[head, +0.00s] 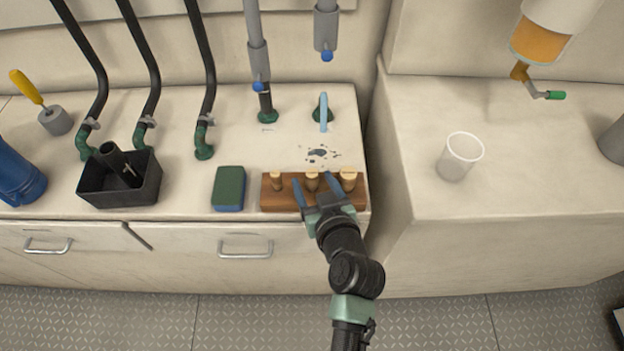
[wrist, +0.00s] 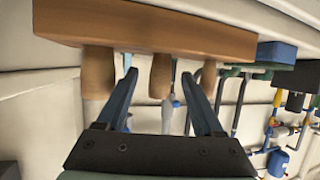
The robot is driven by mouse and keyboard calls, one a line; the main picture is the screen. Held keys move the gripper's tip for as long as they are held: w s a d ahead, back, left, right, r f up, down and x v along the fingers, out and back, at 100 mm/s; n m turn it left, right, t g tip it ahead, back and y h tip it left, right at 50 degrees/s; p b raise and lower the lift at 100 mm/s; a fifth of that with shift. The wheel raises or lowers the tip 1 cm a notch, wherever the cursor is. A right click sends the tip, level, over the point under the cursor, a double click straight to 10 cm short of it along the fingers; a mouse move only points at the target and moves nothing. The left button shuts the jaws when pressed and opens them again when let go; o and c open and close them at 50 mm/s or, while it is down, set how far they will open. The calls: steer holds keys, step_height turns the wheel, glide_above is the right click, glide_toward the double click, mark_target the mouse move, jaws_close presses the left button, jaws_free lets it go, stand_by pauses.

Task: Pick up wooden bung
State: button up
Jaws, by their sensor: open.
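Three wooden bungs stand upright in a row in a brown wooden block (head: 268,198): a small left bung (head: 277,180), a middle bung (head: 312,178) and a larger right bung (head: 348,176). My gripper (head: 312,184) is open at the block, with one finger on each side of the middle bung. The wrist view, where the block (wrist: 150,27) appears upside down, shows the middle bung (wrist: 161,76) between the spread fingers, nearer the right finger. The large bung (wrist: 97,73) is outside the left finger. The small bung is partly hidden behind the right finger.
A green and blue sponge (head: 228,190) lies left of the block, and a black box (head: 120,190) farther left. A seacock with a light blue lever (head: 323,112) stands behind. A white cup (head: 460,157) is on the right counter, across a gap.

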steer(key=x, duration=0.5)
jaws_close()
stand_by(0.3)
